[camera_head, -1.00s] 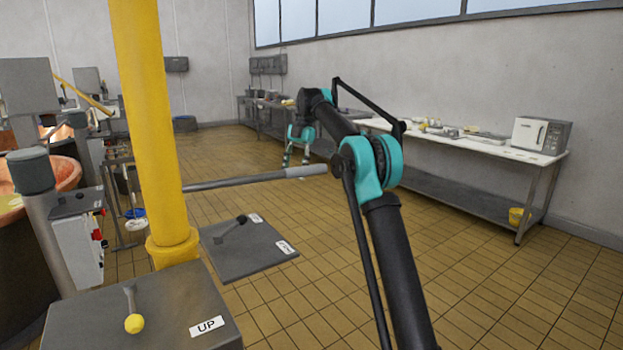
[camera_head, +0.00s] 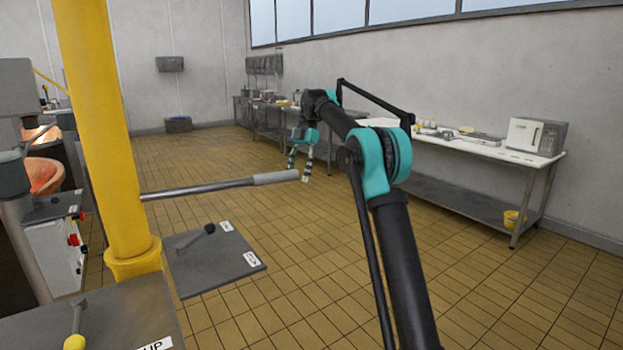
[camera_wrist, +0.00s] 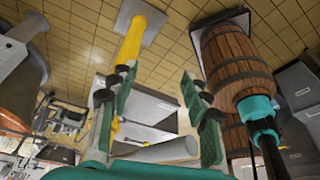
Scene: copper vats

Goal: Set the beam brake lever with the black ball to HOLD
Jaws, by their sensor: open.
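The black-ball lever (camera_head: 208,229) lies at a low slant on a grey plate (camera_head: 215,272) to the right of the yellow column (camera_head: 100,130). Two white labels (camera_head: 226,226) (camera_head: 251,259) sit on the plate's right side; their words are too small to read. My gripper (camera_head: 299,177) is open and empty, pointing down beyond the lever, by the end of a grey bar in the picture. In the wrist view my gripper (camera_wrist: 156,82) shows its two fingers spread; I cannot clearly pick out the black ball there.
The bar (camera_head: 225,187) extends right from the column above the plate. A yellow-ball lever (camera_head: 75,335) stands on a nearer box (camera_head: 120,305). The wrist view shows a wooden barrel (camera_wrist: 236,62). Open tiled floor lies to the right.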

